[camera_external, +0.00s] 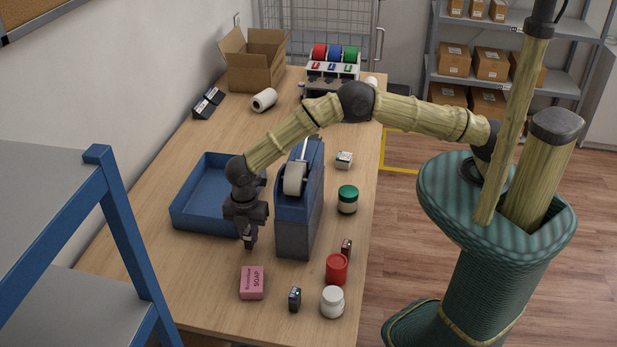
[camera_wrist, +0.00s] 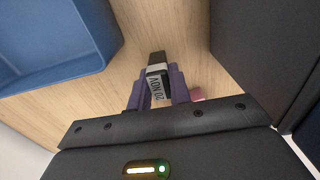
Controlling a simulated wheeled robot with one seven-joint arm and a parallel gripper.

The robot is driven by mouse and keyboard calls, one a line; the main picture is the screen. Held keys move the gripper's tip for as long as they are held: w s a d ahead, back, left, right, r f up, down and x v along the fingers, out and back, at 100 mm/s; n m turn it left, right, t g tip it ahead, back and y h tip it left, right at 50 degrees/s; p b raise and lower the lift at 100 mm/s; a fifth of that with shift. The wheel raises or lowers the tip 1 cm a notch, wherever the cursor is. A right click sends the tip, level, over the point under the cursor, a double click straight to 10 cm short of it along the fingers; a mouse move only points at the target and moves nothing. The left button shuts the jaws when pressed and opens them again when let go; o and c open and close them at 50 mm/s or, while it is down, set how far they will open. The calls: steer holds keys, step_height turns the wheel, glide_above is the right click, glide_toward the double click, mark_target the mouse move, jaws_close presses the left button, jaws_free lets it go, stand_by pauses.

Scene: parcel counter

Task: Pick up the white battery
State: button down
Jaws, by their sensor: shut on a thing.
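My gripper (camera_external: 249,240) hangs above the counter between the blue tray and the tape dispenser. In the wrist view its purple fingers (camera_wrist: 158,90) are shut on a small black block with a white lettered band (camera_wrist: 158,70). In the external view the block is mostly hidden by the fingers; I cannot tell whether it is a battery. A small white block with green marks (camera_external: 344,160), which may be the white battery, lies right of the dispenser, apart from my gripper. Small dark blocks stand near the front (camera_external: 295,298) and beside the red jar (camera_external: 346,246).
The blue tray (camera_external: 181,212) is left of my gripper. The tall tape dispenser (camera_external: 294,235) is close on the right. A pink soap box (camera_external: 252,282), red jar (camera_external: 336,270), white jar (camera_external: 332,302) and green-lidded jar (camera_external: 347,199) stand around. The counter's front left is clear.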

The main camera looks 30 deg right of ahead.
mark_target(248, 230)
step_height(248, 230, up, 8)
steer(key=shift+r+b, duration=0.1)
steer(key=shift+b, duration=0.8)
